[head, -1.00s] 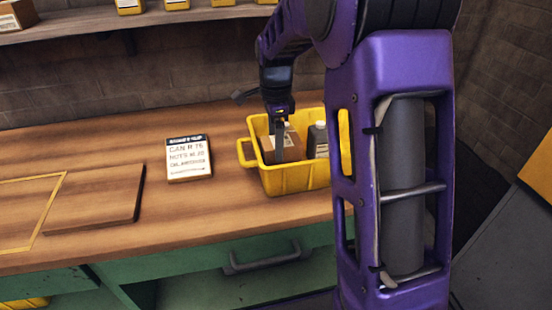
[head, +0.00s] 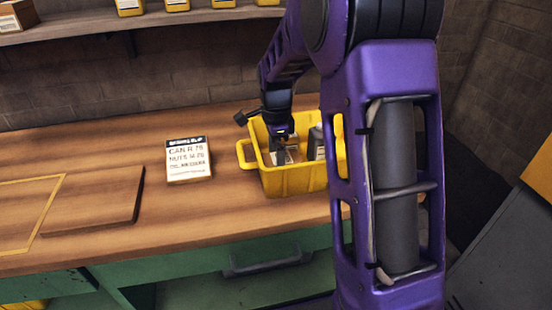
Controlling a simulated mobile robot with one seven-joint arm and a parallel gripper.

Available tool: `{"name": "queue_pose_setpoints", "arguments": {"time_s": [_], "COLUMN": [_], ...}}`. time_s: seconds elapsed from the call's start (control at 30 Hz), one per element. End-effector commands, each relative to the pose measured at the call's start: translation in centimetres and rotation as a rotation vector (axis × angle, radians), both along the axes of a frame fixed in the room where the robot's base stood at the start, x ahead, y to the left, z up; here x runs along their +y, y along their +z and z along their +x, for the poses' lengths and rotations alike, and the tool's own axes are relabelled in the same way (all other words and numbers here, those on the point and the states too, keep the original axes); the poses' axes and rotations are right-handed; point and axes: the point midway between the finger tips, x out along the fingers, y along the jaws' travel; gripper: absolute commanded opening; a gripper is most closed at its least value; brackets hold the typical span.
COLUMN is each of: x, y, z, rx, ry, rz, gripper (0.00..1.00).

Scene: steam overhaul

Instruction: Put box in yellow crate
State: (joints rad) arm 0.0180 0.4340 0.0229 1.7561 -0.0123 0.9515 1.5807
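The yellow crate (head: 290,184) stands on the wooden bench, its right end hidden behind my arm. My gripper (head: 282,157) points down inside the crate's opening. A small box with a pale face (head: 292,157) shows in the crate around and behind the fingers, partly hidden by them. Whether the fingers touch or grip the box is too small to tell. A dark bottle-like container (head: 317,142) stands in the crate to the right of the box, partly hidden by my arm.
A white card with a dark heading and printed lines (head: 188,160) stands left of the crate. A wooden board (head: 98,199) and a yellow outlined area (head: 25,210) lie farther left. A shelf (head: 90,25) with yellow boxes hangs behind. The bench front is clear.

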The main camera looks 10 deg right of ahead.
Motion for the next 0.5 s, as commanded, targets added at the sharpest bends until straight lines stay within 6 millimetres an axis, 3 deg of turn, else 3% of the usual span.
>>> {"name": "queue_pose_setpoints", "arguments": {"time_s": [0.27, 0.5], "x": [0.0, 0.0], "y": [1.2, 6.1], "z": [0.1, 0.1], "rx": [-0.004, -0.006], "ry": [0.000, 0.000], "rz": [0.000, -0.001], "gripper": [1.00, 1.00]}}
